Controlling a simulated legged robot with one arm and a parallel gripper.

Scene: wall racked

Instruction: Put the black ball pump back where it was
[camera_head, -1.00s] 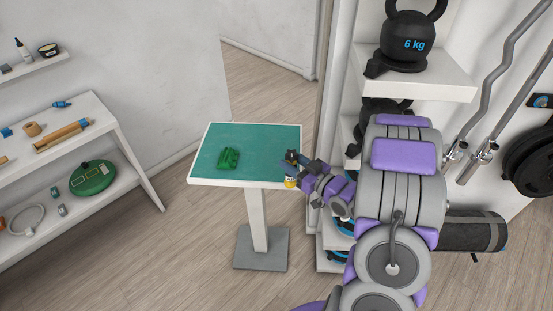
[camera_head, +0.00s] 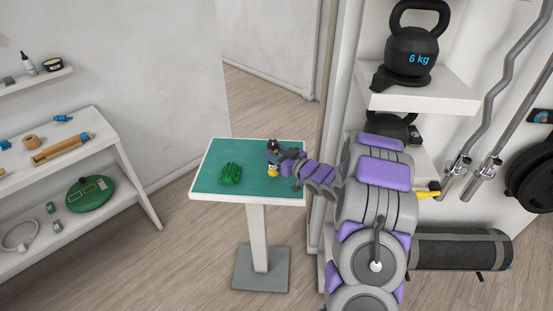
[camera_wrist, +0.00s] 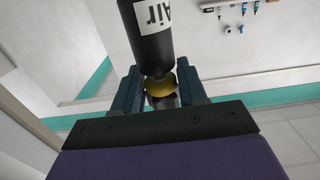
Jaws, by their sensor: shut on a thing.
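The black ball pump (camera_wrist: 150,40) has a white label reading "Air" and a yellow part (camera_wrist: 160,88) at the jaws. My gripper (camera_wrist: 161,95) is shut on it around that part, with one finger on each side. In the head view, my gripper (camera_head: 280,156) is at the right side of the green-topped table (camera_head: 211,172). A yellow part of the pump (camera_head: 272,170) shows just below the fingers. The jaws partly hide the pump there, and I cannot tell whether it touches the tabletop.
A green crumpled-looking object (camera_head: 230,173) lies on the table, left of my gripper. The rack with a 6 kg kettlebell (camera_head: 411,50) stands close to the right. A white shelf unit (camera_head: 128,165) with small items stands at the left. The table's left part is clear.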

